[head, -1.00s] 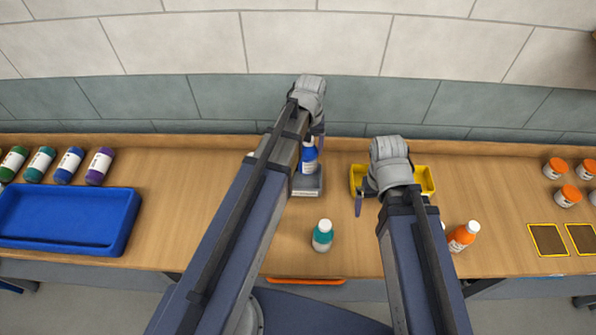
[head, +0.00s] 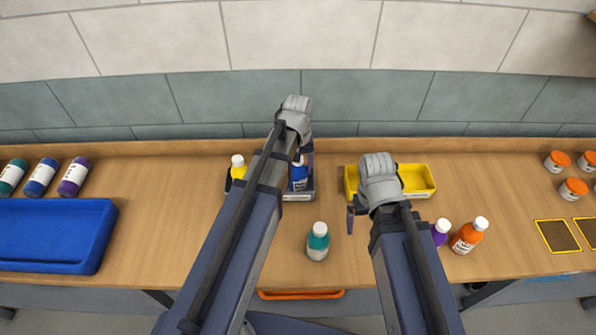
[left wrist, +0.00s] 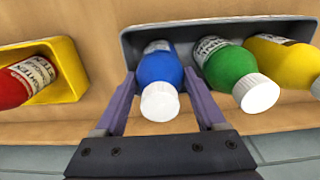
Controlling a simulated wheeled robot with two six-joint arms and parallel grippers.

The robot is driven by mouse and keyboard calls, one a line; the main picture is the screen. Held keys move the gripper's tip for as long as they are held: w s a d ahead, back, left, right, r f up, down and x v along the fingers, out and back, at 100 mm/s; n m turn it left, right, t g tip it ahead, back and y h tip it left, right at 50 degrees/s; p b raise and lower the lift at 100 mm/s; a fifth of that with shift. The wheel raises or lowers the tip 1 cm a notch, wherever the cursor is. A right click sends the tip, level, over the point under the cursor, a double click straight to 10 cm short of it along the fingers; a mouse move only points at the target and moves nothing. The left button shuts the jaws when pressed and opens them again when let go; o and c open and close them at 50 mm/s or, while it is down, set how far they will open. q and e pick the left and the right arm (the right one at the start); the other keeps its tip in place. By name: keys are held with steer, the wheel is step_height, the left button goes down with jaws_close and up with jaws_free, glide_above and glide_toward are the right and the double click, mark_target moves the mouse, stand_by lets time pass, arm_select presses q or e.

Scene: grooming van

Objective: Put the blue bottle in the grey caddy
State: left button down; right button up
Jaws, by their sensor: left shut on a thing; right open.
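The blue bottle (head: 299,178) is upright in my left gripper (head: 303,160), with its white cap toward the wrist camera. In the left wrist view the fingers are shut on both sides of the blue bottle (left wrist: 160,72). The grey caddy (head: 298,197) is around its lower part; I cannot tell whether its base touches the floor. The caddy (left wrist: 220,28) also holds a green bottle (left wrist: 230,70) and a yellow bottle (left wrist: 280,60) beside it. My left arm hides part of the caddy in the head view. My right gripper (head: 362,208) is open and empty.
A yellow bin (head: 415,180) stands to the right, holding a red bottle (left wrist: 25,82). A teal bottle (head: 318,241) stands in front. Purple (head: 439,232) and orange (head: 468,236) bottles stand at right. A blue tray (head: 55,265) lies at left.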

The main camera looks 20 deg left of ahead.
arm_select(q)
steer(key=shift+r, duration=0.1)
steer(key=shift+f, duration=0.3)
jaws_free()
steer(key=shift+r, duration=0.1)
steer(key=shift+r, duration=0.15)
step_height(320, 180, up, 12)
steer(key=p, duration=1.2)
